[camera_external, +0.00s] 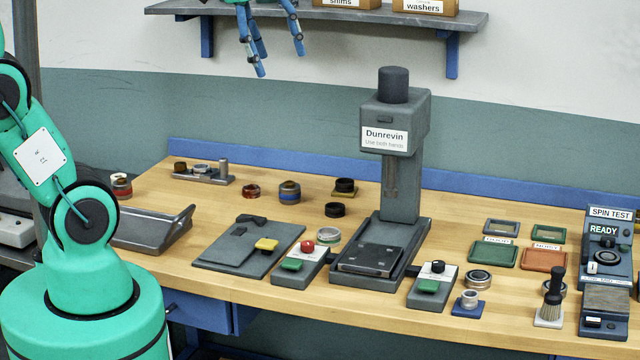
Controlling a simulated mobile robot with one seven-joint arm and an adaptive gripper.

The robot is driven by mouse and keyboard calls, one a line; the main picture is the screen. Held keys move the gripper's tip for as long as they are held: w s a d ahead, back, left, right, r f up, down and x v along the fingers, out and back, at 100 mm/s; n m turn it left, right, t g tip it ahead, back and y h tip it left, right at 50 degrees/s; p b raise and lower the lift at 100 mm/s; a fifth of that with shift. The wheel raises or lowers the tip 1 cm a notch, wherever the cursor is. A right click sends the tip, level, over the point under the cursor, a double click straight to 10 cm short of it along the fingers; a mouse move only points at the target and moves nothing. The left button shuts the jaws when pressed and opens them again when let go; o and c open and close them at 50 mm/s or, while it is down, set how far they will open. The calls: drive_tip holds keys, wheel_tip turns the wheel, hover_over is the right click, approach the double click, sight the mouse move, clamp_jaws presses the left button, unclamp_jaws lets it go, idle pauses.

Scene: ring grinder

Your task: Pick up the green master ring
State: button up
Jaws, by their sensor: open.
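A small silver ring with a green tint (328,235) lies on the workbench just left of the press; it best fits the green master ring, but its colour is hard to make out. My gripper (280,61) is at the top of the view, in front of the wall shelf, with its blue fingers spread and nothing between them. It is high above the bench and well apart from the ring. The upper part of my gripper is cut off by the picture's edge.
The tall grey press (393,170) stands right of the ring. A red-button box (303,262) sits close in front of the ring. Several other rings stand behind, such as a blue-banded one (289,192) and a black one (335,210). A wall shelf (350,17) overhangs behind.

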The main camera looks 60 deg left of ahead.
drive_tip(key=w+a+n+g+p, duration=0.1)
drive_tip(key=w+a+g+p, duration=0.1)
drive_tip(key=w+a, duration=0.85)
drive_tip(key=n+g+p, duration=0.1)
drive_tip(key=g, duration=0.1)
hover_over(329, 230)
drive_tip(key=d, duration=0.2)
wheel_tip(329, 230, down, 35)
drive_tip(key=shift+s+f, duration=0.15)
drive_tip(key=shift+s, duration=0.25)
drive_tip(key=shift+f+b, duration=0.3)
drive_tip(key=shift+f, duration=4)
drive_tip(key=shift+s+f+b, duration=0.15)
drive_tip(key=shift+f+b, duration=0.15)
drive_tip(key=shift+f, duration=2.25)
